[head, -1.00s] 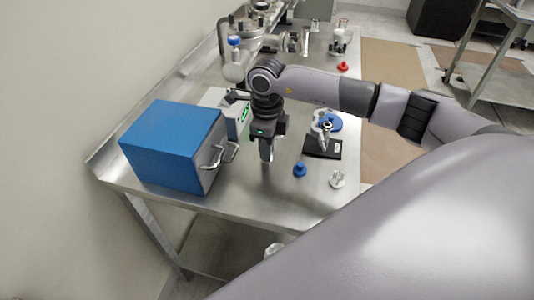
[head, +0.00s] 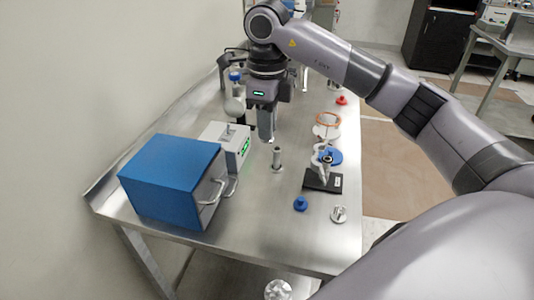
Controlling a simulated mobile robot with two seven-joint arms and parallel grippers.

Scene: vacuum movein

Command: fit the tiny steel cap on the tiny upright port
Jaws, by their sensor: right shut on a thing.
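My right gripper (head: 268,138) points down above the steel table, with its fingers shut. The thing between them is almost hidden; a small metallic bit at the fingertips looks like the tiny steel cap. A small upright steel post with a dark top, which looks like the tiny port (head: 277,157), stands on the table just below and slightly right of the fingertips. The fingertips look apart from it, but the exact gap cannot be told from here. My left gripper is not in view.
A blue box (head: 172,180) with handles and a white device (head: 225,140) stand left. A black stand (head: 322,181), a blue knob (head: 300,204), a pale metal disc (head: 339,214) and a red knob (head: 341,100) lie right. The front middle of the table (head: 262,215) is bare.

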